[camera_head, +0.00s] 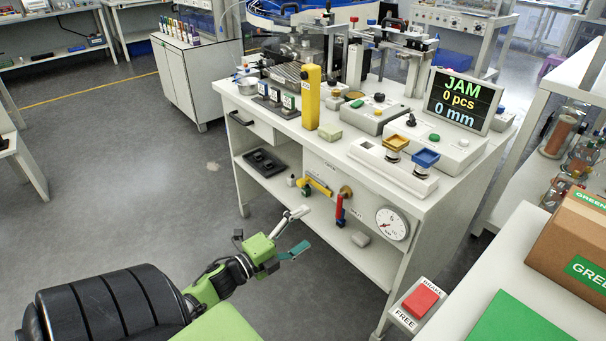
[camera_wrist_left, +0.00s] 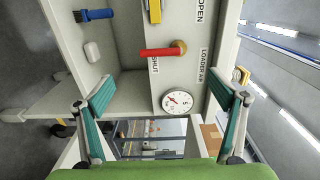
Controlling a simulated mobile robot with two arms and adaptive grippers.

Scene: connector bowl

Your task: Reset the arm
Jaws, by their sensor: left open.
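My left gripper (camera_head: 297,233) is open and empty in the head view, held in the air in front of the workbench (camera_head: 246,200). Its two teal-padded fingers stand wide apart in the left wrist view (camera_wrist_left: 162,100), with nothing between them close by. Beyond the fingers, the wrist view shows the bench front with a red-handled valve (camera_wrist_left: 165,52) and a pressure gauge (camera_wrist_left: 178,101). The red valve handle (camera_head: 340,210) and the gauge (camera_head: 392,223) also show in the head view, to the right of the gripper. My right gripper is in neither view.
A screen (camera_head: 463,101) reading "JAM 0 pcs 0 mm" stands on the bench with a yellow post (camera_head: 311,97) and control boxes. A red brake button (camera_head: 420,301) and a cardboard box (camera_head: 575,240) are at right. Floor left of the bench is clear.

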